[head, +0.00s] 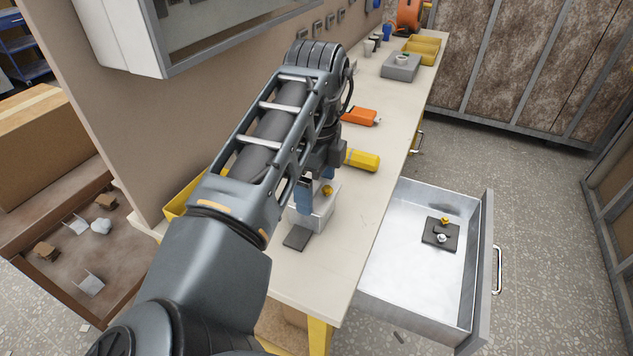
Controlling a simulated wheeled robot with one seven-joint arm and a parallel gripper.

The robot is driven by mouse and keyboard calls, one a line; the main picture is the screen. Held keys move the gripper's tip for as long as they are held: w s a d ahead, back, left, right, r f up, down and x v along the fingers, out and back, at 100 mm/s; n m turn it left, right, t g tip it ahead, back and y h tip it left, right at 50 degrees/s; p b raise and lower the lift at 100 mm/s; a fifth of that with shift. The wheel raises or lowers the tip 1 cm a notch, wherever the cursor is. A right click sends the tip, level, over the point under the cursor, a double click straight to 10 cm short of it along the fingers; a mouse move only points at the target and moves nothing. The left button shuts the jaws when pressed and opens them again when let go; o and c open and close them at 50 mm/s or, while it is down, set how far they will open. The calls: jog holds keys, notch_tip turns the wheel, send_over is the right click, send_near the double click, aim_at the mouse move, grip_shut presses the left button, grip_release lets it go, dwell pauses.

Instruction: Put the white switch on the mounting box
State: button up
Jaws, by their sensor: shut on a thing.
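My gripper (314,188) points down over the near part of the bench, at a pale box (321,214) that looks like the mounting box. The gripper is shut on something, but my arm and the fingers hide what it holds. A yellow knob-like switch (327,190) shows at the box's top, beside the fingers. Whether the held thing touches the box cannot be told. A white switch-like piece (441,238) and a yellow one (446,221) are on a dark plate (428,232) in the open drawer.
A small dark plate (297,238) lies in front of the box. The metal drawer (385,275) stands open at right. A yellow-handled tool (362,160), an orange tool (360,117) and a grey box (401,68) lie farther along the bench (372,215). A wall cabinet (120,35) hangs at left.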

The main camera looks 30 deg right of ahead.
aim_at(317, 189)
jog(key=shift+f, duration=0.3)
jog(key=shift+f, duration=0.2)
jog(key=o, duration=0.8)
notch_tip(317, 189, up, 12)
jog(key=shift+r+b, duration=0.25)
jog(key=shift+b, duration=0.35)
